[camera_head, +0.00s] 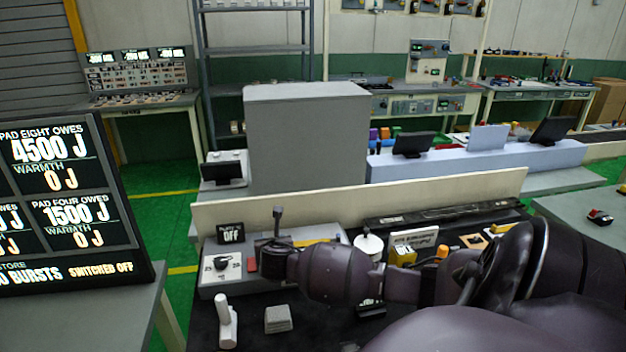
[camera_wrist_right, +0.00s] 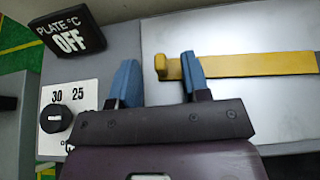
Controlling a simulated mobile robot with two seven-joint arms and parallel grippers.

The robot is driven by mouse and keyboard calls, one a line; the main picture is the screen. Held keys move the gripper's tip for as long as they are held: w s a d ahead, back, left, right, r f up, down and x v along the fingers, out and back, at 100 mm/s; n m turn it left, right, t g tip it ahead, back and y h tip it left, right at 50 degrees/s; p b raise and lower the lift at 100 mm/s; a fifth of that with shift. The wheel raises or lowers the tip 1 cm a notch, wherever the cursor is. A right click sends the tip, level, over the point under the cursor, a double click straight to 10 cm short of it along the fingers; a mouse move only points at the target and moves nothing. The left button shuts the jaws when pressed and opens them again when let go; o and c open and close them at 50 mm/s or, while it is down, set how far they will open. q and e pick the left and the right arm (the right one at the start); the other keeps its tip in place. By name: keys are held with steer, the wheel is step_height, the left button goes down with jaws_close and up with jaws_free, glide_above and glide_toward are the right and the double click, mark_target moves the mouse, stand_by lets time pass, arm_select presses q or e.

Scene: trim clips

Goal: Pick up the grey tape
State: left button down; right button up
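No thing in view shows clearly as grey tape. A small grey block (camera_head: 278,319) lies on the dark bench top, and I cannot tell whether it is the tape. My right gripper (camera_head: 272,248) is over the grey plate unit in the head view. In the right wrist view its two blue fingers (camera_wrist_right: 157,82) are apart with nothing gripped between them. A yellow strip (camera_wrist_right: 240,65) with a raised left end lies on the plate, close by the fingertips. The right finger overlaps the strip in the picture; contact cannot be told. My left gripper is out of view.
The plate unit (camera_head: 216,282) has a dial and a sign reading OFF (camera_head: 231,233). A light handle-shaped piece (camera_head: 227,322) stands near the grey block. A low cream board (camera_head: 350,204) backs the bench. A dark display (camera_head: 65,205) stands at left. My right arm hides much of the bench.

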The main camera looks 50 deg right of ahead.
jaws_close()
